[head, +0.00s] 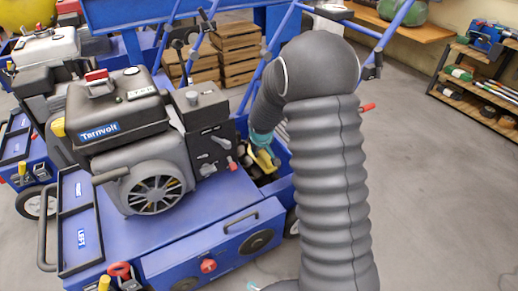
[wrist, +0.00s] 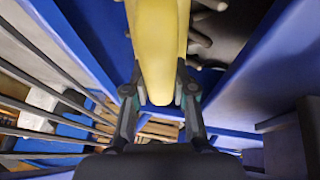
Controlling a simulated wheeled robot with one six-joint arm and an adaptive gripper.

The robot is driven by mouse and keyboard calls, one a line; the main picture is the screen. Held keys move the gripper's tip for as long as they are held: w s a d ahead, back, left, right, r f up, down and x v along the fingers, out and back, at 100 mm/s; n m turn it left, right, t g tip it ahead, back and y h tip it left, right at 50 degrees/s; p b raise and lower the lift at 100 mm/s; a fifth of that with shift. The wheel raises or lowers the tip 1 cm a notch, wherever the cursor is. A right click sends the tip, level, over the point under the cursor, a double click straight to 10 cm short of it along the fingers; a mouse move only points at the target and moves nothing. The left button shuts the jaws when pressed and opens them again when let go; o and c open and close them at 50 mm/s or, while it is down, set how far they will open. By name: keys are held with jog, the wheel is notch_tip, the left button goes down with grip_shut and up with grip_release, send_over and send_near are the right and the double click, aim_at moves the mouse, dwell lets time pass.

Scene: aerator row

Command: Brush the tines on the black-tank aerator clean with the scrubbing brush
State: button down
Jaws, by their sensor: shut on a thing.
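The black-tank aerator (head: 118,108), a blue machine marked Tarnvolt, stands at the left and centre of the head view. My gripper (head: 262,142) is low at its right rear, inside the blue frame. In the wrist view my gripper (wrist: 160,88) is shut on the yellow scrubbing brush (wrist: 157,45), which also shows in the head view (head: 264,160). The brush points away from me into the frame. Grey tines (wrist: 202,40) show just right of the brush. The bristles are hidden, so I cannot tell whether they touch the tines.
Blue frame walls (wrist: 255,65) stand close beside my gripper. Another aerator with a light tank (head: 45,47) stands behind at the left. Wooden crates (head: 238,50) are at the back. A low shelf (head: 478,85) stands at the right. The floor at right is clear.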

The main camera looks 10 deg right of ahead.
jog(key=shift+s+f, duration=0.15)
jog(key=shift+f, duration=0.05)
jog(key=shift+w+a, duration=0.25)
jog(key=shift+w, duration=0.55)
jog(key=shift+w+a, duration=0.3)
jog(key=shift+w, duration=0.55)
jog(key=shift+w+a, duration=0.25)
jog(key=shift+w, duration=0.55)
jog(key=shift+s+d+f, duration=0.1)
jog(key=shift+s+d, duration=0.2)
jog(key=shift+s, duration=0.5)
jog(key=shift+s+d+r, duration=0.1)
jog(key=shift+s+d, duration=0.15)
jog(key=shift+s, duration=0.6)
jog(key=shift+s+d+f, duration=0.1)
jog(key=shift+s+d, duration=0.2)
jog(key=shift+s, duration=0.5)
jog(key=shift+w, duration=0.1)
jog(key=shift+w+a, duration=0.3)
jog(key=shift+w, duration=0.5)
jog(key=shift+w+a, duration=0.25)
jog(key=shift+w, duration=0.5)
jog(key=shift+w+a, duration=0.3)
jog(key=shift+w, duration=0.5)
jog(key=shift+s, duration=0.1)
